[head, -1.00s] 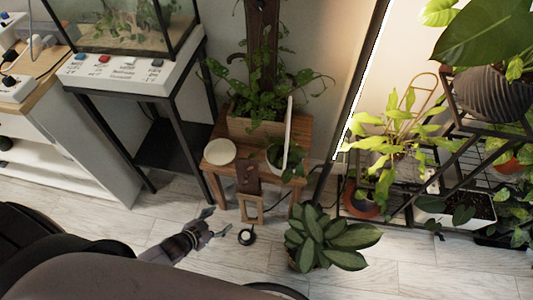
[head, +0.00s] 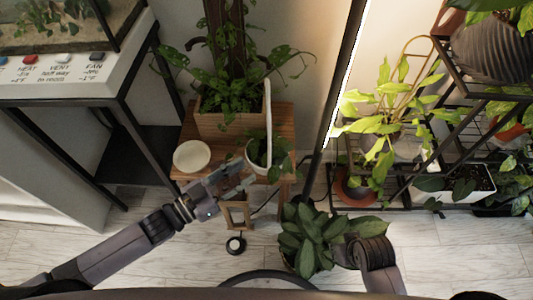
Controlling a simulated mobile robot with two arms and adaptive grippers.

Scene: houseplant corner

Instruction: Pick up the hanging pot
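The hanging pot (head: 258,163) is a small white pot with a tall white hanger loop and a leafy green plant. It stands at the right side of the wooden plant stand (head: 284,115). My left gripper (head: 244,175) reaches in from the lower left, just left of and in front of the pot. Its fingers look apart, with nothing seen between them. Whether a finger touches the pot is not clear. Part of my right arm shows at the lower right, in front of a floor plant; its gripper is not visible.
A cream round dish (head: 192,156) and a wooden planter (head: 229,124) share the stand. A broad-leaved plant (head: 308,236) is on the floor to the right. A small round black-and-white item (head: 236,245) lies on the floor. A terrarium table stands left, plant shelves right.

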